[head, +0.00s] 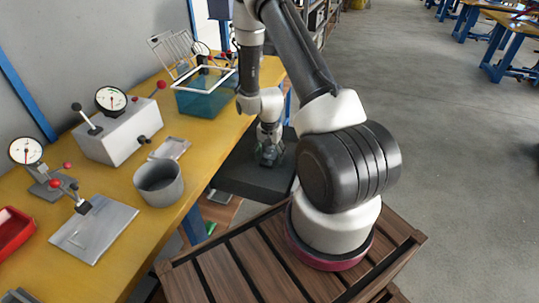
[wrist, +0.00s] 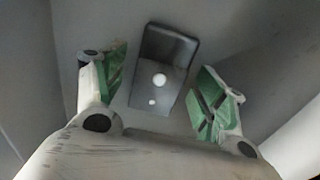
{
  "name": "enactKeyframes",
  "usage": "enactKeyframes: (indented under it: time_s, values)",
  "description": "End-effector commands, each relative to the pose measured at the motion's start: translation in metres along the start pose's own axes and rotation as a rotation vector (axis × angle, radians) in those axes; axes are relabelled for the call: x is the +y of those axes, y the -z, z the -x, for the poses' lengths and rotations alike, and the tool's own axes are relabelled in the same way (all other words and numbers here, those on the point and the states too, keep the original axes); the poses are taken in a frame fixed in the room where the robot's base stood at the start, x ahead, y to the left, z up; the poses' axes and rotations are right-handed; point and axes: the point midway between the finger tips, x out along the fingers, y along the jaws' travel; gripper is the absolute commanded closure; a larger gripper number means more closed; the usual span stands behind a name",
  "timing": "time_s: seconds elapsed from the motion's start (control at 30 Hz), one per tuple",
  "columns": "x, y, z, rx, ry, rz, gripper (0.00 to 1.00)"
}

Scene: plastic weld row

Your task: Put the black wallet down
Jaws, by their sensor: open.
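The black wallet (wrist: 168,48) lies on a flat grey surface (wrist: 222,40) in the wrist view, showing one large and one small white spot. My gripper (wrist: 160,84) is open, with its green-padded fingers on either side of the wallet and visible gaps between. In the head view, my gripper (head: 268,157) points down over a dark grey block-like stand (head: 236,180) beside the yellow bench. I cannot make out the wallet clearly there.
The yellow bench (head: 150,220) on the left holds a grey cup (head: 158,186), a gauge box (head: 118,132), a teal bin (head: 203,98) and a red tray (head: 14,230). A slatted wooden top (head: 235,270) is in front. Open floor lies right.

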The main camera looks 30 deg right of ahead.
Motion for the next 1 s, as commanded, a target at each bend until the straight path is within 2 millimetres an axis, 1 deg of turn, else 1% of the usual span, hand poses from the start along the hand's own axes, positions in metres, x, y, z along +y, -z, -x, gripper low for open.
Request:
enactKeyframes:
  time_s: [0.13,0.27,0.6,0.7,0.87,0.97,1.0]
  values:
    - [0.000,0.000,0.002,0.001,0.001,0.000,0.29]
    - [-0.001,0.001,0.017,0.002,0.001,0.000,0.29]
    - [-0.001,0.001,0.092,0.003,0.003,0.000,0.29]
    - [-0.001,0.001,0.107,0.002,0.002,0.000,0.29]
    - [-0.001,0.000,0.124,0.003,0.003,0.005,0.29]
    - [-0.002,-0.003,0.149,0.016,0.015,0.037,0.29]
    - [-0.003,-0.005,0.165,0.025,0.023,0.063,0.29]
